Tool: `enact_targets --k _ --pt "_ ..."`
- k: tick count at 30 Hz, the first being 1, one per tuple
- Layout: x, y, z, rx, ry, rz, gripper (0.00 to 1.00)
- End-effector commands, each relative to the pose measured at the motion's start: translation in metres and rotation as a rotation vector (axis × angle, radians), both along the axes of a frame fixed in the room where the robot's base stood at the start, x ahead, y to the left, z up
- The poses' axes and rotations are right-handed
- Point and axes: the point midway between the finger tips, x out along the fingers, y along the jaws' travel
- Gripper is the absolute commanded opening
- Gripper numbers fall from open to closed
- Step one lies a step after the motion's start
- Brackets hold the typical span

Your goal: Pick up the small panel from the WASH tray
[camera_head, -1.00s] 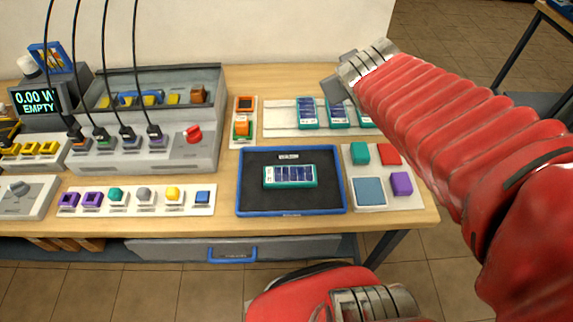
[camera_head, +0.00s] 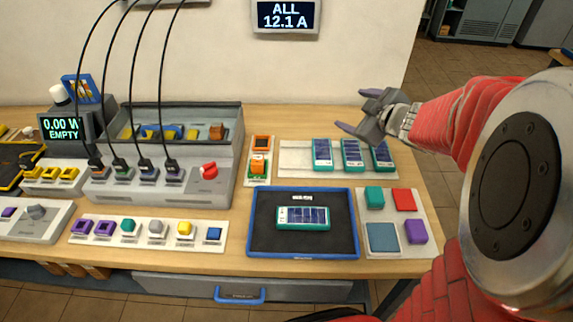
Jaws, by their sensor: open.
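The small panel (camera_head: 303,217) is a teal-framed piece with dark blue cells. It lies flat in the black tray with a blue rim (camera_head: 252,242) on the bench. The tray has a small white label at its back edge, too small to read. My gripper (camera_head: 358,112) is open and empty, up to the right of the tray and behind it, near the back edge of the bench. Its purple-grey fingers point left, well apart from the panel.
Several similar panels (camera_head: 352,154) stand on a white strip behind the tray. A pale board (camera_head: 404,246) with coloured blocks lies right of the tray. A grey console (camera_head: 200,186) with black cables and a row of coloured knobs (camera_head: 157,229) are at left.

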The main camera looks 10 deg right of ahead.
Motion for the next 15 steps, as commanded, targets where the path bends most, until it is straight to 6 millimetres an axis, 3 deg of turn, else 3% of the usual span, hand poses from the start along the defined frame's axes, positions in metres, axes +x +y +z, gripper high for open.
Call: enact_targets --k 8,15 --pt "-0.011 0.008 -0.045 0.056 0.066 0.209 0.72" --pt "-0.039 0.018 -0.083 0.145 0.142 0.391 0.72"
